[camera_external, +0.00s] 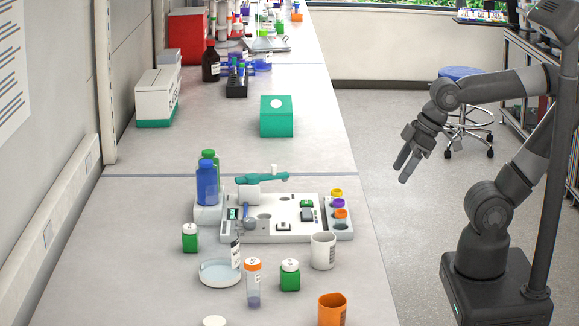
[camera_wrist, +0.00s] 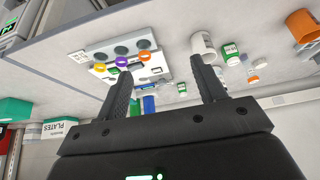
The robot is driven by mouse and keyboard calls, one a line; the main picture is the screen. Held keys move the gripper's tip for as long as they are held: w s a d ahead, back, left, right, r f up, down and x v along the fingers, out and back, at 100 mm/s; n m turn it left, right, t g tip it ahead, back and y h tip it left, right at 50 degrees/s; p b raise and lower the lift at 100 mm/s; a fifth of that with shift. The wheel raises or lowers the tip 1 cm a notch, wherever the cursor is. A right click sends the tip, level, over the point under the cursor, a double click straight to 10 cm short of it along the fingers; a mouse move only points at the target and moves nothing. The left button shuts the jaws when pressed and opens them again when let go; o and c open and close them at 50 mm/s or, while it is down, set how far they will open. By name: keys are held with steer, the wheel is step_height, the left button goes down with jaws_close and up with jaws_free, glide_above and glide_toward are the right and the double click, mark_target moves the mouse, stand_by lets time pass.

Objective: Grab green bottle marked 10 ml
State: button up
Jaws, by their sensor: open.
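Two small green bottles with white caps stand on the bench: one (camera_external: 190,242) left of the white instrument tray, the other (camera_external: 290,279) in front of it, beside a white cup. In the wrist view one green bottle (camera_wrist: 230,54) shows beside the white cup and another (camera_wrist: 182,88) lies farther off. Their volume marks are too small to read. A taller green bottle (camera_external: 209,157) is partly hidden behind a blue bottle. My gripper (camera_external: 404,164) is open and empty, in the air right of the bench, apart from all bottles; its two fingers show in the wrist view (camera_wrist: 160,70).
The white tray (camera_external: 270,236) bears small parts and colored-capped vials at its right. Near the front bottle are the white cup (camera_external: 323,251), an orange-capped tube (camera_external: 253,284), a glass dish (camera_external: 220,281) and an orange cup (camera_external: 332,309). A green box (camera_external: 276,128) stands farther back.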

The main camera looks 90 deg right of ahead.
steer(key=w+a+r+g, duration=0.2)
steer(key=w+a+r, duration=0.1)
steer(key=w, duration=0.5)
steer(key=n+g, duration=0.1)
steer(key=g, duration=0.2)
glide_above(290, 262)
steer(key=f, duration=0.8)
steer(key=shift+w+d+f, duration=0.2)
steer(key=shift+d+f, duration=0.1)
steer(key=shift+f, duration=0.1)
steer(key=shift+w+a+f+g, duration=0.2)
steer(key=shift+a+f+g, duration=0.05)
steer(key=shift+g, duration=0.05)
step_height(290, 262, down, 5)
steer(key=shift+a+f, duration=0.1)
steer(key=shift+f, duration=0.05)
steer(key=f, duration=0.5)
steer(key=shift+s+f, duration=0.35)
steer(key=shift+s, duration=0.05)
